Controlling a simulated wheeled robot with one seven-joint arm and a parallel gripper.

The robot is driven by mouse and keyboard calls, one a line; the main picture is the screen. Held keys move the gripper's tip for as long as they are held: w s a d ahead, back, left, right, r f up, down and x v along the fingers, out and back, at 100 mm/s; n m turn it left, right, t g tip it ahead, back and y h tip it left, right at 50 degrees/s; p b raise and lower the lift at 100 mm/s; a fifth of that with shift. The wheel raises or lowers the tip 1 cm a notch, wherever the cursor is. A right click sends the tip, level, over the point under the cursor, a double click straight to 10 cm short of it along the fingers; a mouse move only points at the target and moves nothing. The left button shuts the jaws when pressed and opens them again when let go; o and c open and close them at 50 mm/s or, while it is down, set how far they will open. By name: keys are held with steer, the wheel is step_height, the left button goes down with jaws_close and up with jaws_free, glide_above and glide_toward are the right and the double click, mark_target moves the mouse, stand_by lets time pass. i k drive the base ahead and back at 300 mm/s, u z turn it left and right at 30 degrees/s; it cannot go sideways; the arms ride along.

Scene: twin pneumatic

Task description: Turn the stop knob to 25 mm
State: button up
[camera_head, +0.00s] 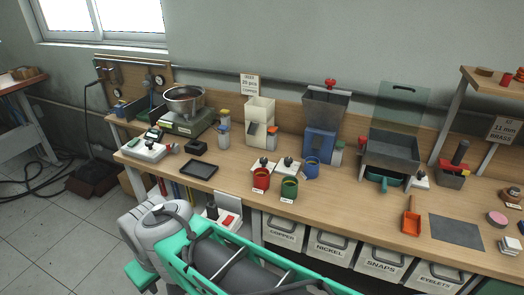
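I cannot make out which part is the stop knob, and no 25 mm scale is readable. A red knob (330,84) tops the dark hopper on the blue dispenser (320,144). A small press-like device (453,173) with a dark upright cylinder and a red part stands at the right of the bench. A sign (503,130) above it seems to read 11 mm. My gripper's fingers are not visible; grey, white and teal parts fill the lower front.
The wooden bench (350,200) carries a scale with a metal bowl (184,99), a black tray (199,169), red (261,180) and green (289,190) cups, and an orange scoop (411,218). Labelled bins (331,245) hang under its front edge. Open tiled floor (60,230) lies left.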

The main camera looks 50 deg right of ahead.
mark_target(288, 160)
steer(key=z, duration=0.3)
steer(key=i, duration=0.7)
steer(key=z, duration=1.05)
steer(key=i, duration=0.3)
steer(key=z, duration=0.25)
